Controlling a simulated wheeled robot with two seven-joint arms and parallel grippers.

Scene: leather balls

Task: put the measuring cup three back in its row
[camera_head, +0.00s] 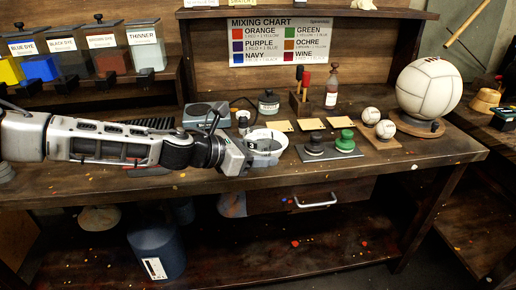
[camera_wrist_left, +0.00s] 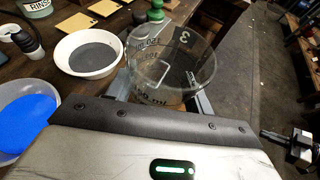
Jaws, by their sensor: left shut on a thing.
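Measuring cup three (camera_wrist_left: 172,62) is a clear cup with dark markings and a dark tag with a 3, seen in the left wrist view. My left gripper (camera_wrist_left: 165,98) is shut on it, with its mouth open to view. In the head view my left gripper (camera_head: 246,158) is above the front part of the bench, beside a white bowl (camera_head: 278,135). The cup is hard to make out there. I see no row of other measuring cups. My right gripper is not in view.
In the left wrist view, a white bowl with grey contents (camera_wrist_left: 88,72) and a bowl of blue paint (camera_wrist_left: 8,118) are close by. Black and green stamp-like tools (camera_head: 345,140), small balls (camera_head: 385,129) and a large ball (camera_head: 430,88) stand to the right. Dye bins (camera_head: 105,62) line the left shelf.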

